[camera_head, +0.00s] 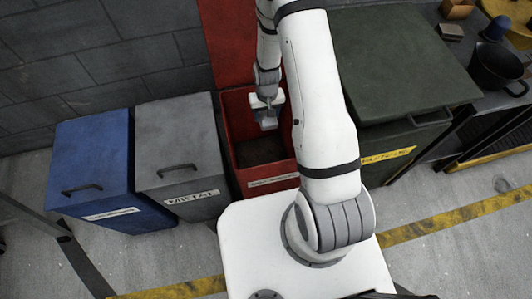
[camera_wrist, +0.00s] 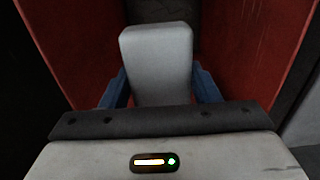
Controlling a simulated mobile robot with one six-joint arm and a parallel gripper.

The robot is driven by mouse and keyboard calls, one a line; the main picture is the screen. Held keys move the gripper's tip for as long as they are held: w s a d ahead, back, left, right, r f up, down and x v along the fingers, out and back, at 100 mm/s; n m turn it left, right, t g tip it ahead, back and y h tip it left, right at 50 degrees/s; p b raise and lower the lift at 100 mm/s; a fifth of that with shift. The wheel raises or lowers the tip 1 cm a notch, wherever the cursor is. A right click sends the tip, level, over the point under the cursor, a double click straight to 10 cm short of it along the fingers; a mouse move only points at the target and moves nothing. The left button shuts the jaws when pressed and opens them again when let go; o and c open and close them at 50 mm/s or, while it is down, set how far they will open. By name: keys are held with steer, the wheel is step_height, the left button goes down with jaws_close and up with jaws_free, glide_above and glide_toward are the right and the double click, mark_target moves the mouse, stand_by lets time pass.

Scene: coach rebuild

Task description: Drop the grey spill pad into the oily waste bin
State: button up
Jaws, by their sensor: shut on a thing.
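The grey spill pad (camera_wrist: 158,62) is a pale block held upright between the two blue fingers of my gripper (camera_wrist: 158,90) in the wrist view. In the head view my gripper (camera_head: 265,112) hangs over the open red bin (camera_head: 229,150), near its back, and the pad (camera_head: 268,124) shows small below it. The red walls of the bin (camera_wrist: 255,50) stand on both sides of the pad in the wrist view. The bin's red lid (camera_head: 228,40) is raised against the wall. Its front label is too small to read, and my arm hides its right side.
A blue bin (camera_head: 90,165) and a grey bin marked METAL (camera_head: 178,145) stand closed to the left. A large dark green container (camera_head: 395,60) with a closed lid stands to the right. A bench with a black bucket (camera_head: 492,68) is at far right.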

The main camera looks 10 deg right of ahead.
steer(key=o, duration=1.1)
steer(key=shift+r, duration=0.1)
steer(key=shift+r, duration=3.8)
